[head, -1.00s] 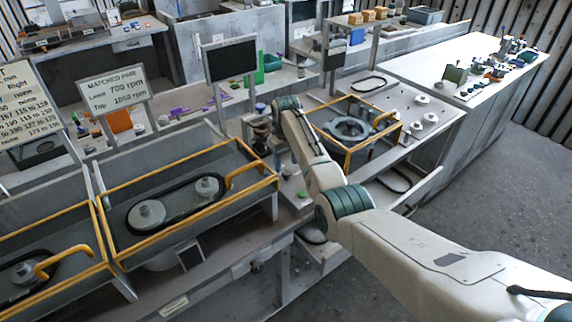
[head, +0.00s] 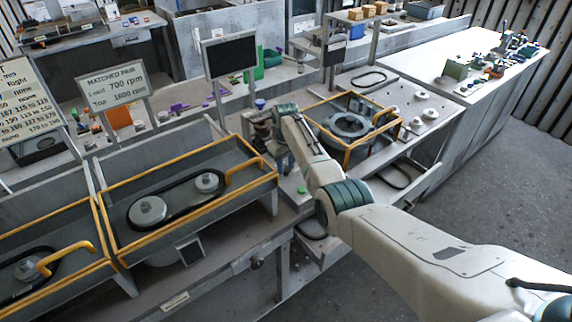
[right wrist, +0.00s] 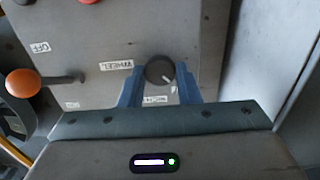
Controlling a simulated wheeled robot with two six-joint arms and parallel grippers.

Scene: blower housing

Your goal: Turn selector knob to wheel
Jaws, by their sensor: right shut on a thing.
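The selector knob (right wrist: 159,70) is a dark round dial with a white pointer mark, on a grey panel (right wrist: 188,22) in the right wrist view. The mark points to the lower right. The WHEEL label (right wrist: 116,65) is to the left of the knob. Another small label (right wrist: 155,100) below it is partly hidden and hard to read. My right gripper (right wrist: 159,76) has its blue fingers on both sides of the knob and is shut on it. In the head view the right arm reaches to the bench, and the knob cannot be made out there. My left gripper is not in view.
An orange ball-ended lever (right wrist: 23,83) and an OFF label (right wrist: 40,48) are left of the knob. A red part shows at the top edge. In the head view, a yellow-railed housing (head: 349,124) stands right of my wrist, and a belt-and-pulley tray (head: 185,195) stands left.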

